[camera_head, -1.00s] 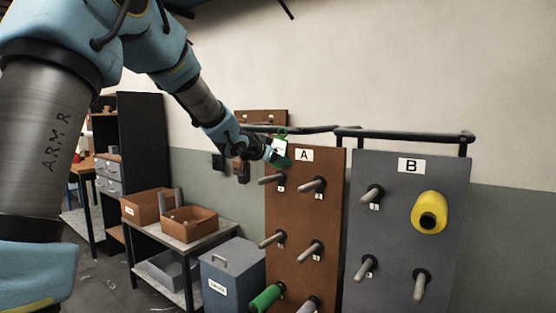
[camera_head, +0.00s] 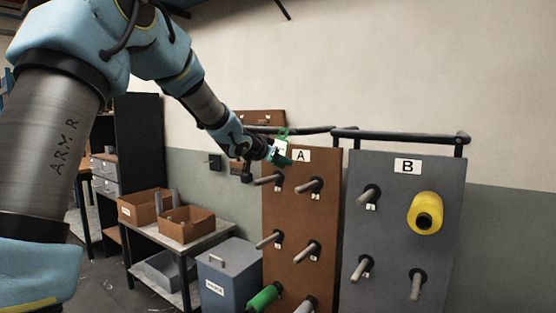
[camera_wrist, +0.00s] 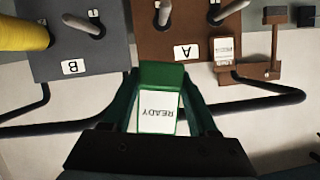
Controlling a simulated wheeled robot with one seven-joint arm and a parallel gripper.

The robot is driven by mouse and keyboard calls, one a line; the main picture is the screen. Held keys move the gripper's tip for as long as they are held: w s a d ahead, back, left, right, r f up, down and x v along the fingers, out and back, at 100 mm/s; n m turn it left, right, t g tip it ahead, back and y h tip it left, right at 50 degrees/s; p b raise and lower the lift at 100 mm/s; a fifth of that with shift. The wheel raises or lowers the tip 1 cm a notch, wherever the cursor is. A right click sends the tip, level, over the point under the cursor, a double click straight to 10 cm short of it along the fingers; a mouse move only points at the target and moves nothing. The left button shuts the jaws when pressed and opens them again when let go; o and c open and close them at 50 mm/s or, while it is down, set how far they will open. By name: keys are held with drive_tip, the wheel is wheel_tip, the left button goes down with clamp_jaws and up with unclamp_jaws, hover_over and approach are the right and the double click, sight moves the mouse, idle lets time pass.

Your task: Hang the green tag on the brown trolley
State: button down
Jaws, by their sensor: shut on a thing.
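The brown trolley (camera_head: 290,220) stands upright at centre, marked A, with several grey pegs on its face. It shows upside down in the wrist view (camera_wrist: 190,62). The green tag (camera_wrist: 158,113) carries a white READY label, and in the head view it is a small green shape (camera_head: 283,156) at the trolley's top left corner. My gripper (camera_head: 274,153) is shut on the tag, which sits between both fingers (camera_wrist: 163,100). The tag overlaps the trolley's top in both views; I cannot tell whether it touches.
A grey trolley (camera_head: 390,245) marked B stands to the right with a yellow spool (camera_head: 425,213). Dark handle bars (camera_head: 400,136) run along the tops. A brown bracket (camera_wrist: 250,72) juts beside label A. A bin (camera_head: 228,275) and a table with boxes (camera_head: 187,224) stand left.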

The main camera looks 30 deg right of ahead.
idle(0.3)
drive_tip(key=shift+w+d, duration=0.1)
drive_tip(key=shift+d, duration=0.05)
drive_tip(key=shift+f, duration=0.25)
idle(0.3)
drive_tip(key=shift+c, duration=0.5)
unclamp_jaws()
drive_tip(key=shift+r, duration=0.1)
